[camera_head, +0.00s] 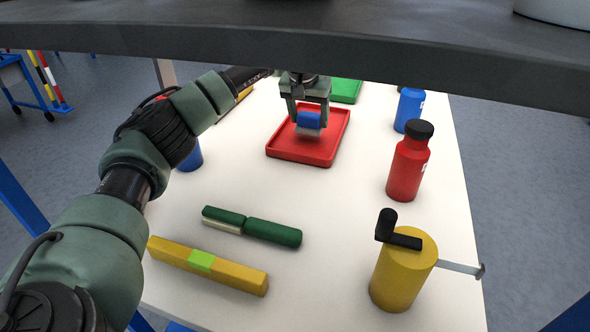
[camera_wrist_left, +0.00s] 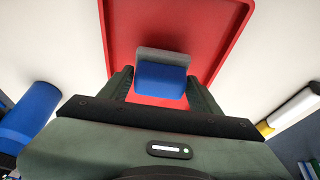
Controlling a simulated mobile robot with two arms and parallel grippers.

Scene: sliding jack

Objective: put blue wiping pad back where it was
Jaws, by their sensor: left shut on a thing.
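The blue wiping pad (camera_head: 309,121) has a blue top and a grey underside. My left gripper (camera_head: 309,117) is shut on it, over the red tray (camera_head: 333,148) near the far middle of the table. In the left wrist view the pad (camera_wrist_left: 160,80) sits between my two fingers, with the red tray (camera_wrist_left: 213,22) behind it. I cannot tell whether the pad touches the tray floor. The tray is otherwise empty where it shows. My right gripper is not in view.
A green tray (camera_head: 346,90) lies behind the red one. A red bottle (camera_head: 408,165) and a blue bottle (camera_head: 408,108) stand to the right. A yellow cylinder with a crank (camera_head: 398,275), a green bar (camera_head: 272,232) and a yellow bar (camera_head: 235,274) are nearer. A dark shelf (camera_head: 300,42) overhangs.

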